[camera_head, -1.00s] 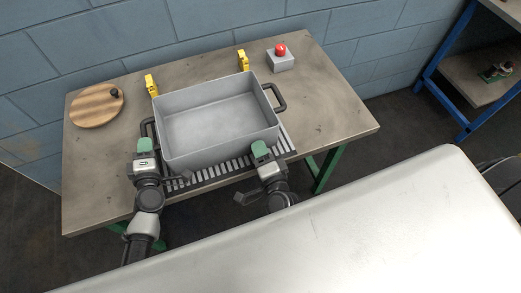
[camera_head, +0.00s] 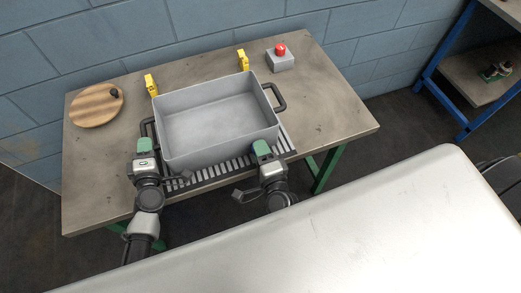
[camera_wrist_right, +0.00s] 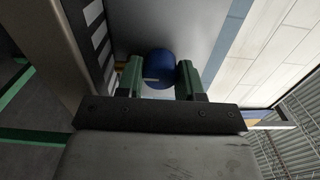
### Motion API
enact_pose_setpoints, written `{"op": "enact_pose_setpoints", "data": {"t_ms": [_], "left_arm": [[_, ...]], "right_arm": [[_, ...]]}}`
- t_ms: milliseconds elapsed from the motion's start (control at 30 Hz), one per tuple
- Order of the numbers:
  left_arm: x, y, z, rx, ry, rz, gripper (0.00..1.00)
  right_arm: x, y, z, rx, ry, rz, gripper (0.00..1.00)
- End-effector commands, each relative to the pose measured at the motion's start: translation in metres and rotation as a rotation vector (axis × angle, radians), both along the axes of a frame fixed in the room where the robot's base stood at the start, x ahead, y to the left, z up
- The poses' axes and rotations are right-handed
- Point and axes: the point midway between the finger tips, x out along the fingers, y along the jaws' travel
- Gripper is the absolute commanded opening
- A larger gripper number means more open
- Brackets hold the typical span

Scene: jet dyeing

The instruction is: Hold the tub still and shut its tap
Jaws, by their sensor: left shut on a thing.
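The grey, open, empty tub (camera_head: 258,131) stands on the workbench with a dark handle at each end. My left gripper (camera_head: 146,144) is shut on the tub's left handle (camera_head: 145,127), partly hiding it. My right gripper (camera_head: 262,149) is low at the tub's front wall, towards its right corner. In the right wrist view, the tap's round blue knob (camera_wrist_right: 159,67) lies between the green fingers of my right gripper (camera_wrist_right: 159,78), which are open around it. Any contact is hard to tell. The tap is hidden in the head view.
A slatted grate (camera_head: 207,174) lies along the bench's front edge under the tub. Two yellow blocks (camera_head: 150,84) (camera_head: 242,60) stand behind the tub. A red button box (camera_head: 280,59) is at the back right, a round wooden board (camera_head: 96,105) at the left. The bench's right side is clear.

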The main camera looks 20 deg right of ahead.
Motion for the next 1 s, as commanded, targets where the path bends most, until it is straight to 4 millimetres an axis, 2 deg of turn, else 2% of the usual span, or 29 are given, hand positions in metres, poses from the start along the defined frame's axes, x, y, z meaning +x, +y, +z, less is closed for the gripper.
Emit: {"op": "enact_pose_setpoints", "data": {"t_ms": [33,133,167,400,533,667,1000], "left_arm": [[-0.001,0.0,-0.002,0.004,0.003,-0.001,0.0],[-0.001,0.0,-0.002,0.004,0.003,-0.001,0.0],[-0.001,0.0,-0.002,0.004,0.003,-0.001,0.0],[-0.001,0.0,-0.002,0.004,0.003,-0.001,0.0],[-0.001,0.0,-0.002,0.004,0.003,-0.001,0.0],[-0.001,0.0,-0.002,0.004,0.003,-0.001,0.0],[-0.001,0.0,-0.002,0.004,0.003,-0.001,0.0]], "right_arm": [[0.0,0.0,0.0,0.001,0.0,0.0,0.44],[0.0,0.0,0.0,0.0,0.0,0.0,0.6],[0.0,0.0,0.0,0.0,0.0,0.0,0.61],[0.0,0.0,0.0,-0.001,0.0,0.0,0.61],[-0.008,0.0,-0.001,-0.002,0.001,0.0,0.61],[-0.03,0.0,-0.001,-0.002,0.004,0.0,0.61],[-0.099,0.0,-0.001,-0.001,0.003,0.001,0.61]]}}
